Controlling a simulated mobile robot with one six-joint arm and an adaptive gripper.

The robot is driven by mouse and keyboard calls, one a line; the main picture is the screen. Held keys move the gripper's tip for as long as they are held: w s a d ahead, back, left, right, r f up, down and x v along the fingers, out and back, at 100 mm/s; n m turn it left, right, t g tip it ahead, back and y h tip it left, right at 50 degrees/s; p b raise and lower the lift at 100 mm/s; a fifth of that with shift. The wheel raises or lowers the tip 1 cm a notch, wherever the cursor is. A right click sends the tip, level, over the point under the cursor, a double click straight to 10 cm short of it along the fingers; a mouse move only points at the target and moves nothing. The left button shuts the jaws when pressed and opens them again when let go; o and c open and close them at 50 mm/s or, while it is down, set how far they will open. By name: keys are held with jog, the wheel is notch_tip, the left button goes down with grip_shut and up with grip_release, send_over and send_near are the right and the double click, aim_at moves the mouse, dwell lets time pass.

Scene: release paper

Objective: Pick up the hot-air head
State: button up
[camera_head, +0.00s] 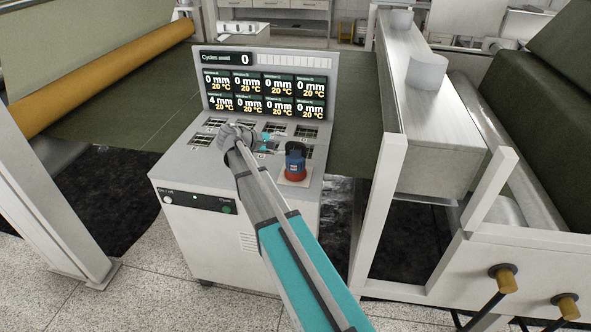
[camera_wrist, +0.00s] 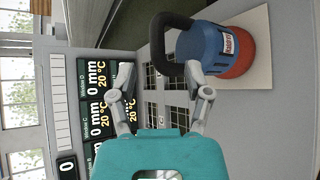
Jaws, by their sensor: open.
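The hot-air head (camera_head: 295,163) is a blue and red canister-like body with a black handle. It stands on a pale square pad (camera_head: 296,180) at the right front of the grey console top. In the wrist view the hot-air head (camera_wrist: 218,50) is at the upper right, its black curved handle reaching left. My gripper (camera_wrist: 165,82) is open with nothing between its fingers. The fingers are close to the handle, and I cannot tell whether they touch it. In the head view my arm crosses the console from the lower right, and the gripper is left of the hot-air head.
The console (camera_head: 235,240) has several grid windows on its top and an upright display (camera_head: 269,85) behind them. A white machine frame (camera_head: 390,170) with a metal roller housing stands close on the right. Dark green sheet material (camera_head: 130,95) runs behind the console.

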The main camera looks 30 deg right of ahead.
aim_at(292, 144)
jog(key=shift+d, duration=0.2)
jog(key=shift+d+f, duration=0.15)
jog(key=shift+b+x, duration=0.9)
jog(key=shift+x, duration=1.6)
grip_shut()
